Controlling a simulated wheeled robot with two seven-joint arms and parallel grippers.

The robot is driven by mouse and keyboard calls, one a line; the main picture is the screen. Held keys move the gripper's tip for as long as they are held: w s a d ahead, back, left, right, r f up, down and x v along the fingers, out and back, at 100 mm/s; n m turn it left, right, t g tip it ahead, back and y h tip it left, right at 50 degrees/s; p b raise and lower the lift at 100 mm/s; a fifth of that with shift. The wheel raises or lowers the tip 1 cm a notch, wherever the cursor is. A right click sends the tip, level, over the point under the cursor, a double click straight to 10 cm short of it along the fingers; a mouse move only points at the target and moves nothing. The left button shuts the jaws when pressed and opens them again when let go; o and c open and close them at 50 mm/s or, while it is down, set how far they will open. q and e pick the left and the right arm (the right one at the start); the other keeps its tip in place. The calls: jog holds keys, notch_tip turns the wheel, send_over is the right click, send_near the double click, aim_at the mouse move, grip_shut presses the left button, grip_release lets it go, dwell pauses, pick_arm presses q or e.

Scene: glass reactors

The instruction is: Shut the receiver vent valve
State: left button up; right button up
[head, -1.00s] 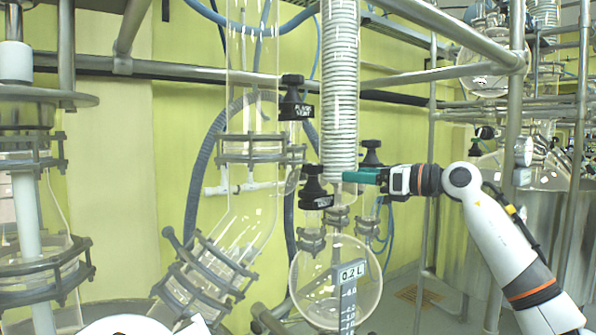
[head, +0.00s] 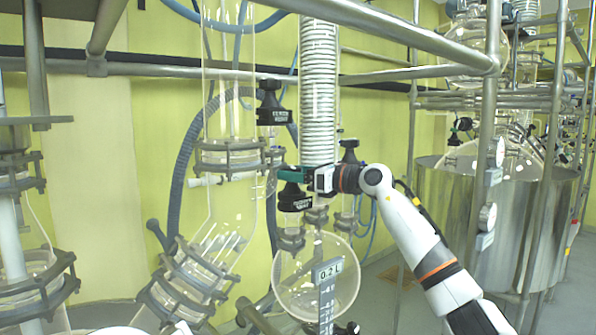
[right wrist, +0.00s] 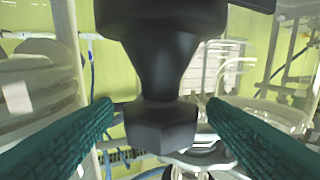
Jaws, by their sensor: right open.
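A black valve knob (head: 294,196) with a pale label, too small to read surely, stands above the round glass receiver flask (head: 318,278). My right gripper (head: 288,173) is open, its teal fingers at the top of this knob. In the right wrist view, the dark knob (right wrist: 165,70) fills the middle between the two teal fingers (right wrist: 160,110), with a visible gap on each side. The handle's turn position cannot be told. My left gripper is not in view.
Another black valve (head: 272,103) sits higher left, and a third black knob (head: 349,150) stands just right behind my gripper. A coiled glass condenser (head: 318,90) rises just above. Metal rails (head: 390,28) cross overhead. A steel vessel (head: 450,215) stands at right.

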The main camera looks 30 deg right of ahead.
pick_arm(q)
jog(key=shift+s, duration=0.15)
pick_arm(e)
jog(key=shift+c, duration=0.8)
jog(key=c, duration=0.8)
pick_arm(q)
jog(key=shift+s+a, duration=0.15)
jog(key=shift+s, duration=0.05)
pick_arm(e)
jog(key=shift+c, duration=0.2)
jog(key=shift+a+h, duration=0.1)
jog(key=shift+h, duration=0.4)
